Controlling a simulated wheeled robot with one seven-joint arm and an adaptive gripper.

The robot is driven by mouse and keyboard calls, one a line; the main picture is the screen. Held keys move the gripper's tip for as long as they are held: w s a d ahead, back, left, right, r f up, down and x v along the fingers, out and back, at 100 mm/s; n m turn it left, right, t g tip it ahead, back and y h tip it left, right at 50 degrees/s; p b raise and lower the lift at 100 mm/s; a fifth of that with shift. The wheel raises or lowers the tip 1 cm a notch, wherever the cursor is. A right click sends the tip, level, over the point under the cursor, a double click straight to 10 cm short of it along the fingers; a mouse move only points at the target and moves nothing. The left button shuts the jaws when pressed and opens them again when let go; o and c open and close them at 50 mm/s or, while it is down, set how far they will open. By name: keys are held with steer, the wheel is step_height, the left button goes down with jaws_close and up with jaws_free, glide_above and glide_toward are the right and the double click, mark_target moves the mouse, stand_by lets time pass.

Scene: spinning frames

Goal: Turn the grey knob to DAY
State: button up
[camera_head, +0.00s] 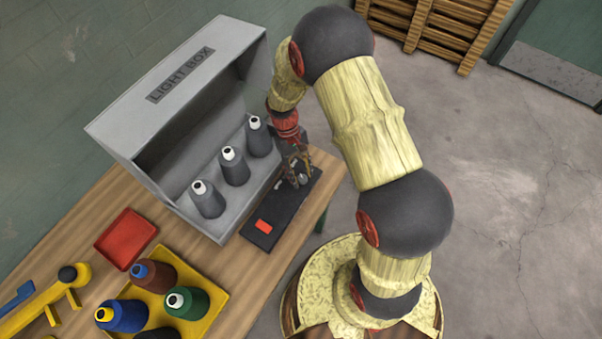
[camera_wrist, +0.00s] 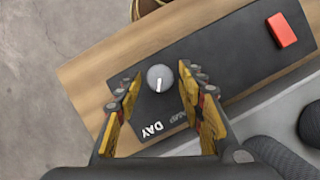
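The grey knob (camera_wrist: 160,76) sits on a black control panel (camera_wrist: 230,60). Its white pointer line points down in the wrist view, roughly toward the white word DAY (camera_wrist: 152,129). A second, smaller label (camera_wrist: 179,118) beside DAY is too blurred to read. My gripper (camera_wrist: 161,82) is open, its two yellow fingers on either side of the knob with a visible gap at each side. In the head view my gripper (camera_head: 298,163) is low over the far end of the panel (camera_head: 283,220), and the knob there is partly hidden by the fingers.
A red rectangular button (camera_head: 264,226) is on the panel's near end. The grey light box (camera_head: 190,90) with dark thread cones (camera_head: 234,170) stands right beside the panel. A red tray (camera_head: 126,239) and a yellow tray (camera_head: 207,312) with coloured cones are on the wooden table.

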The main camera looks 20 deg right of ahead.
steer(key=shift+o, duration=0.3)
steer(key=v, duration=1.2)
steer(key=shift+s, duration=0.1)
steer(key=s+r+m+t+b, duration=0.2)
steer(key=s+r+t+b, duration=0.3)
steer(key=s+r+t, duration=0.5)
steer(key=s+r, duration=0.9)
steer(key=r, duration=0.3)
steer(key=shift+d+r+y, duration=0.25)
steer(key=shift+d+y, duration=0.05)
steer(key=shift+y, duration=0.1)
